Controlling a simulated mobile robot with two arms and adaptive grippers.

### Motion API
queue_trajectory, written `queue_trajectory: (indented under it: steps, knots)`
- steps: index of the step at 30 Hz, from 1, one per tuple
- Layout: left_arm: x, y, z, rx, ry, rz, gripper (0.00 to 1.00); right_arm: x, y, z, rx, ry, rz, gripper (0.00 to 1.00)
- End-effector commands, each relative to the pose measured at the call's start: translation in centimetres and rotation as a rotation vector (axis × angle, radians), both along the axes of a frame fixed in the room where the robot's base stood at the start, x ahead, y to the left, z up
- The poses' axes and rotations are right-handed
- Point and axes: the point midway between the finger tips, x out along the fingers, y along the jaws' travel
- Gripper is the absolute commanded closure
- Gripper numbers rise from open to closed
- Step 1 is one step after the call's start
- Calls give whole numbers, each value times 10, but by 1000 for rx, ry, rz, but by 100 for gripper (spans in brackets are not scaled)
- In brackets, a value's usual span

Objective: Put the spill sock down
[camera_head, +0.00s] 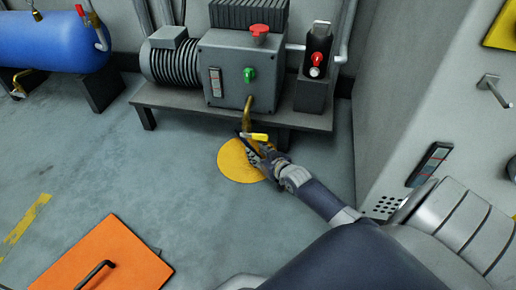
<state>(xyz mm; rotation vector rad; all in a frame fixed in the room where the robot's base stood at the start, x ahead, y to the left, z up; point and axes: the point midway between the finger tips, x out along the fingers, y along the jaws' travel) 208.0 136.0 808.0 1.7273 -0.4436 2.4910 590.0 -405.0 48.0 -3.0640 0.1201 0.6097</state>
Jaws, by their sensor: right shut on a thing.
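My right gripper (254,144) reaches in from the lower right, below the brass spout (247,112) of the grey machine. It is shut on a small yellow bar-shaped thing, which looks like the spill sock (257,137). The dark fingers hide part of it, and its exact shape is hard to tell at this size. In the picture the gripper overlaps a yellow round patch (235,165) on the floor. I cannot tell how far above the floor the held thing is. My left gripper is not in view.
The grey machine (222,66) stands on a low bench (180,97). A light grey cabinet (400,110) stands at the right. A blue tank (50,42) is at the far left. An orange plate (125,255) with a black handle lies front left.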

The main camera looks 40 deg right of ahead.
Motion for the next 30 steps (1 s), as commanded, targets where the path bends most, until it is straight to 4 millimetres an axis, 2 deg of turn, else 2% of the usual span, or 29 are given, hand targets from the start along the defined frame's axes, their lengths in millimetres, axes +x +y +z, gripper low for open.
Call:
queue_trajectory:
  steps: [1, 3, 4, 17, 23, 30]
  knots:
    - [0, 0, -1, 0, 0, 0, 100, 0, 0, -2, 0, 1, 0, 62]
    - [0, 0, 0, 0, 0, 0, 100, 0, 0, -1, 0, 0, 0, 46]
    - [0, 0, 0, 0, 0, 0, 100, 0, 0, -1, 0, 0, 0, 44]
    - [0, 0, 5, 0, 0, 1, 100, -3, 0, 4, 0, 2, 0, 44]
    - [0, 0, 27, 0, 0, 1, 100, -25, 2, 17, -1, 2, 0, 44]
    - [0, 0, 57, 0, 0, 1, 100, -63, 5, 32, -1, 4, 0, 44]
